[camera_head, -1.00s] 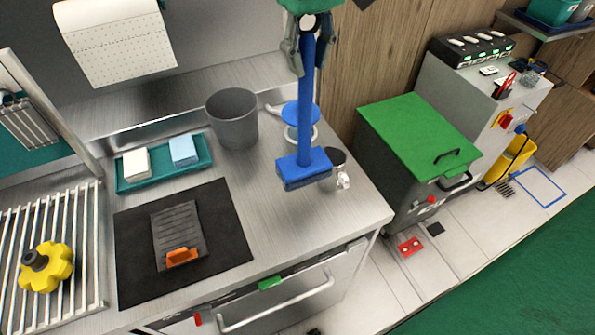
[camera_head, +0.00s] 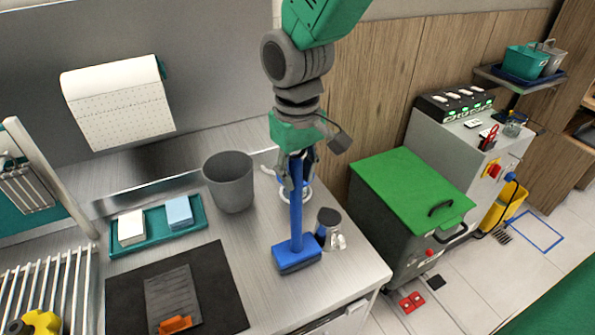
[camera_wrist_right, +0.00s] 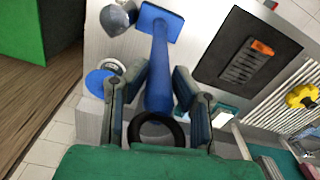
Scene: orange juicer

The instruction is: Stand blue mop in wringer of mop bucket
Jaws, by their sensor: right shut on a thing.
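My right gripper (camera_head: 296,172) is shut on the upright handle of a blue mop (camera_head: 296,225) with a flat rectangular head, over the right part of the steel counter. I cannot tell whether the head touches the counter. The right wrist view shows the gripper (camera_wrist_right: 164,74) around the handle, with the blue mop head (camera_wrist_right: 160,20) beyond the fingers. A yellow mop bucket (camera_head: 502,207) stands on the floor at the far right, partly hidden by the grey machine, with something blue at its top. Its wringer is not clear. My left gripper is not in view.
A grey bin (camera_head: 228,185), a small grey canister (camera_head: 328,220) and a teal tray (camera_head: 155,236) with two blocks stand on the counter. A green-lidded cabinet (camera_head: 410,190) and a grey machine (camera_head: 460,150) stand between counter and bucket. Tiled floor lies right.

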